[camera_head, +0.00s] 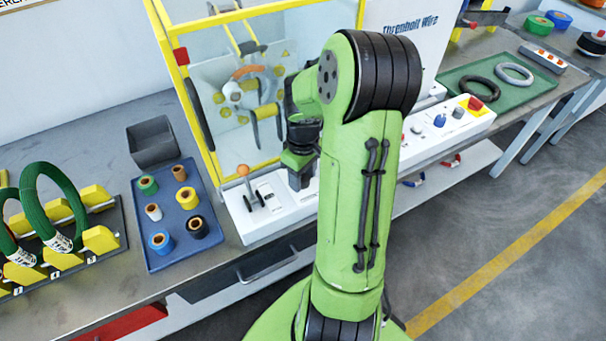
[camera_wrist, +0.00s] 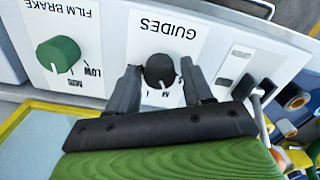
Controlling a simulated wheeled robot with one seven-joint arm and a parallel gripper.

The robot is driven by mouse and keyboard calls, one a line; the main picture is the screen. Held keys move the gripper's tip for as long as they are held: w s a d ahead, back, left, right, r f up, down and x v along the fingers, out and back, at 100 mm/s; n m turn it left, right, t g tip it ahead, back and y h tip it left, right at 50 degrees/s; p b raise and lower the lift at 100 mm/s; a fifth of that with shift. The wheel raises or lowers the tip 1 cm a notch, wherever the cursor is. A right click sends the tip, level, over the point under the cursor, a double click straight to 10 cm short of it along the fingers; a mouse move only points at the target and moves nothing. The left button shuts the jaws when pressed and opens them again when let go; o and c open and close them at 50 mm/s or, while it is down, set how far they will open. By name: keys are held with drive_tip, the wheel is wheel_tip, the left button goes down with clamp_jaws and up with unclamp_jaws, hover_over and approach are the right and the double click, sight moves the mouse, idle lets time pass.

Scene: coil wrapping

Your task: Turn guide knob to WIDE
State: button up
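The black guide knob (camera_wrist: 160,70) sits under the upside-down word GUIDES on the white control panel (camera_wrist: 205,42) in the wrist view. A small white mark shows on its near edge, close to partly covered letters; I cannot read its setting. My gripper (camera_wrist: 160,76) has one finger on each side of the knob, with narrow gaps visible, so it looks open around it. In the head view my gripper (camera_head: 300,172) is low over the front panel, right of the orange-ball lever (camera_head: 243,170). The guide knob is hidden there.
A green FILM BRAKE knob (camera_wrist: 58,54) stands left of the guide knob in the wrist view. The wrapping machine's yellow frame (camera_head: 182,85) rises behind the panel. A blue tray (camera_head: 178,252) with several tape rolls and a grey bin (camera_head: 152,140) lie to the left.

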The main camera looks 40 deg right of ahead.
drive_tip(key=c, duration=0.8)
drive_tip(key=shift+m, duration=0.4)
drive_tip(key=m, duration=0.3)
drive_tip(key=shift+p, duration=0.3)
drive_tip(key=m, duration=0.8)
drive_tip(key=shift+p, duration=0.35)
drive_tip(key=m, duration=0.3)
drive_tip(key=shift+m, duration=0.4)
drive_tip(key=m, duration=0.6)
drive_tip(key=shift+w, duration=0.1)
drive_tip(key=shift+m, duration=0.3)
